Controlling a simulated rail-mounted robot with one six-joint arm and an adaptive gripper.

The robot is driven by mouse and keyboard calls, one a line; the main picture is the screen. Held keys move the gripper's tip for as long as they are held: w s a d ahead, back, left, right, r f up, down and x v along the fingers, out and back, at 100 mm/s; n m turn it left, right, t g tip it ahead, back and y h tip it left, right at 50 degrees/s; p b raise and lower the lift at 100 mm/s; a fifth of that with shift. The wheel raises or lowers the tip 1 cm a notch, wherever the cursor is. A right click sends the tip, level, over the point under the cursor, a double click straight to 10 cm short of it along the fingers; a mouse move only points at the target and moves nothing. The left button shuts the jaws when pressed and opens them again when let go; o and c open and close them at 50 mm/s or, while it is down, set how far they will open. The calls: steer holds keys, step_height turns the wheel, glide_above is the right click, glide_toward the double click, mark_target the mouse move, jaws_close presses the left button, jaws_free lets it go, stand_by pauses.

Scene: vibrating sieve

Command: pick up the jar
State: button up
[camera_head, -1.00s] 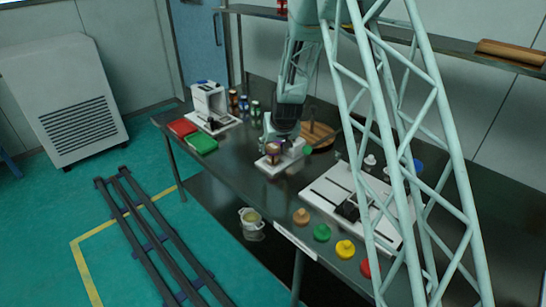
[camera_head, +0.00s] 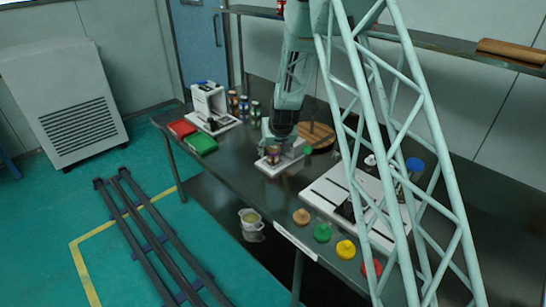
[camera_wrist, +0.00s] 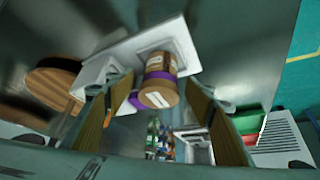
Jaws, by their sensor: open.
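The jar (camera_wrist: 158,80), brown with a purple band and a pale label, stands on a white sieve base (camera_wrist: 95,72) in the wrist view. In the head view the jar (camera_head: 273,155) shows small on the white base (camera_head: 270,169), partly covered by my gripper (camera_head: 276,144). In the wrist view my gripper (camera_wrist: 157,92) is open, with one tan-padded finger on each side of the jar and visible gaps between. I cannot tell how far down the fingers reach along it.
A round wooden board (camera_head: 318,136) lies behind the base. A white machine (camera_head: 208,105), a red box (camera_head: 182,127) and a green box (camera_head: 202,144) stand to the left. A white tray (camera_head: 325,187) and several coloured knobs, one yellow (camera_head: 345,249), are to the right.

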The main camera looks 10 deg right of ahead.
steer(key=shift+x, duration=1.35)
steer(key=shift+c, duration=0.2)
steer(key=c, duration=1)
steer(key=shift+r, duration=0.25)
steer(key=shift+r+p, duration=0.6)
steer(key=shift+r, duration=0.8)
steer(key=shift+s+r, duration=0.15)
steer(key=shift+r, duration=0.1)
steer(key=s+a, duration=0.1)
steer(key=s, duration=0.9)
steer(key=s+a+r, duration=0.1)
steer(key=s, duration=0.4)
steer(key=shift+s+a+r+p, duration=0.15)
steer(key=shift+s+a+p, duration=0.15)
steer(key=shift+a+p, duration=0.05)
